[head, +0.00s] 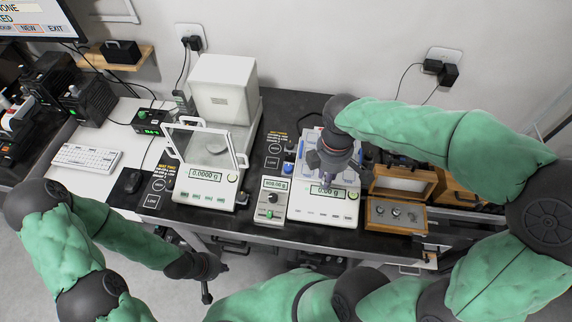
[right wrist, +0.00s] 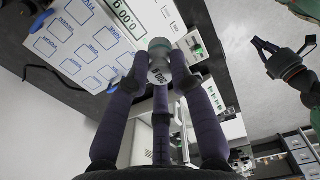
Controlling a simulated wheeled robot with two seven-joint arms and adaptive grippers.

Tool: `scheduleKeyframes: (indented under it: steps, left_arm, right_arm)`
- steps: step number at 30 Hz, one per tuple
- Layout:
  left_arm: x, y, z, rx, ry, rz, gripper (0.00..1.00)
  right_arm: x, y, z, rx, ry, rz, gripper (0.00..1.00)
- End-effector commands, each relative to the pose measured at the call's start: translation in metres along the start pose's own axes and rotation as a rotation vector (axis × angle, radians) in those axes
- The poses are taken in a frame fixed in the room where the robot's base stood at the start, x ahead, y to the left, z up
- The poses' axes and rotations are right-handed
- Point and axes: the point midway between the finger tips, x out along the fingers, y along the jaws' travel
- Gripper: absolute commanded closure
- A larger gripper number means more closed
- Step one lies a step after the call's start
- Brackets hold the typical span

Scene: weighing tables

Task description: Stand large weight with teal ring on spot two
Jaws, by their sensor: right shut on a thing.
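My right gripper (right wrist: 161,75) is shut on a large weight with a teal ring (right wrist: 160,62), a grey metal cylinder with dark numerals on its side. In the head view this gripper (head: 328,164) is over the right balance (head: 318,206), and it hides the weight. I cannot tell which spot is two. The weight appears above the balance, apart from the spots. My left gripper (head: 214,282) is low in front of the table, empty, its fingers apart.
A left balance (head: 205,190) with a glass shield stands beside a small control box (head: 271,198). A wooden weight case (head: 397,213) is open at the right.

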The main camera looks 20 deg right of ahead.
Motion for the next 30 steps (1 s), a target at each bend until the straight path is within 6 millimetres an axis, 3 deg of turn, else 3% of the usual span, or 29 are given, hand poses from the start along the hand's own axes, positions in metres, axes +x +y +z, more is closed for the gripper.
scheduleKeyframes:
  steps: [15,21,30]
  left_arm:
    - [0.013,-0.004,0.000,0.001,-0.001,0.000,1.00]
    - [0.020,-0.007,0.000,0.000,-0.001,0.000,1.00]
    - [0.023,-0.008,-0.001,0.000,-0.001,0.000,1.00]
  right_arm:
    - [0.043,0.085,-0.035,0.002,-0.001,-0.001,1.00]
    - [0.076,0.108,-0.045,0.001,-0.001,-0.002,1.00]
    - [0.093,0.123,-0.051,0.002,0.000,0.000,1.00]
